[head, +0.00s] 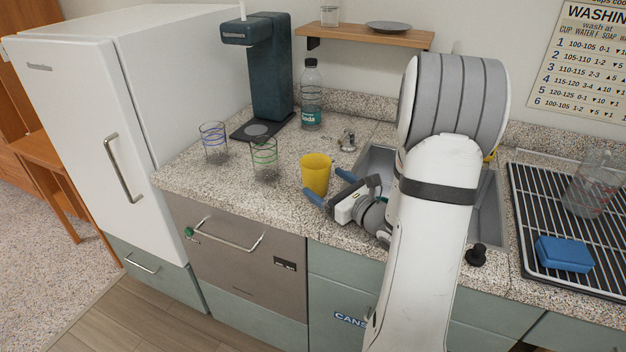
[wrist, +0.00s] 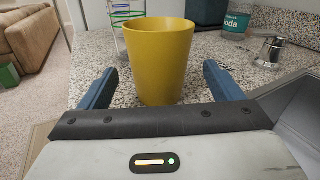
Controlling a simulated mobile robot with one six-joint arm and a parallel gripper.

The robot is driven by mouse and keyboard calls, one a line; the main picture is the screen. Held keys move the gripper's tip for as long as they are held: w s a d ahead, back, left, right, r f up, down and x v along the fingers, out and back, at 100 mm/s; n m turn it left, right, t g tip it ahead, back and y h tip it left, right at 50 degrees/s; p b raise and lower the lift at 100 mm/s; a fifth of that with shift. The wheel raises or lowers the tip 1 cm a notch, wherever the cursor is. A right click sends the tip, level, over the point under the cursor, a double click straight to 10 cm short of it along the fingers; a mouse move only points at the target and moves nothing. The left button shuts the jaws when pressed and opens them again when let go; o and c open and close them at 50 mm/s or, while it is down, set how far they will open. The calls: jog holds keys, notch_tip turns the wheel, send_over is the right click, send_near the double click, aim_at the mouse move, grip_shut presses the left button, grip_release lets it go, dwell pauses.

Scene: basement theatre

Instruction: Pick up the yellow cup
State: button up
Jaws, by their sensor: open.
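The yellow cup (head: 316,174) stands upright on the speckled counter, left of the sink, in the head view. My gripper (head: 325,186) is low over the counter at the cup's near right side, with its two blue fingers apart. In the wrist view the yellow cup (wrist: 158,60) is upright and straight ahead, between and slightly beyond the fingers of my open gripper (wrist: 155,86). A gap shows on each side of the cup. The cup's inside is mostly hidden.
Two striped glasses (head: 264,158) (head: 213,142) stand left of the cup. A dark drink machine (head: 268,75) and a soda bottle (head: 311,95) are behind. The sink (head: 375,160) is to the right, then a rack with a blue sponge (head: 563,254). A small metal item (head: 347,140) stands behind the cup.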

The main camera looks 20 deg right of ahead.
aim_at(315, 167)
jog(key=x, duration=0.5)
jog(key=shift+w+a, duration=0.15)
jog(key=shift+w, duration=0.05)
jog(key=shift+c, duration=0.4)
jog(key=c, duration=1)
